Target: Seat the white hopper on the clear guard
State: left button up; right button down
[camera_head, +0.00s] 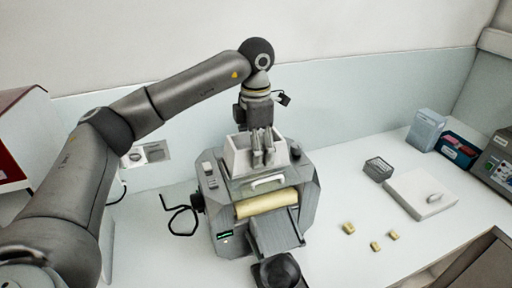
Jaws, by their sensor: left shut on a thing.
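The white hopper (236,160) is an open-topped box at the top of the grey mill (223,216). My left gripper (263,158) comes down from above, its fingers at the hopper, shut on it. The fingers hide part of the hopper's inside and wall. A pale panel with a white handle, apparently the clear guard (242,189), lies just below the hopper and above the cream roller (266,204). I cannot tell whether the hopper touches the guard or hangs slightly above it. My right gripper is not in view.
A metal chute (274,230) slopes down from the mill towards a black round object (278,271). A black crank (181,209) is at left. At right are a small grey basket (378,168), a white board (421,194), several yellow pieces (375,246) and boxes (425,130).

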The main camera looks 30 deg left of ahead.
pick_arm(q)
jog(key=shift+f+b, duration=0.55)
jog(key=shift+f, duration=0.1)
dwell(1.5)
jog(key=o, duration=1.2)
notch_tip(320, 180, up, 12)
jog(key=shift+f, duration=0.1)
dwell(0.4)
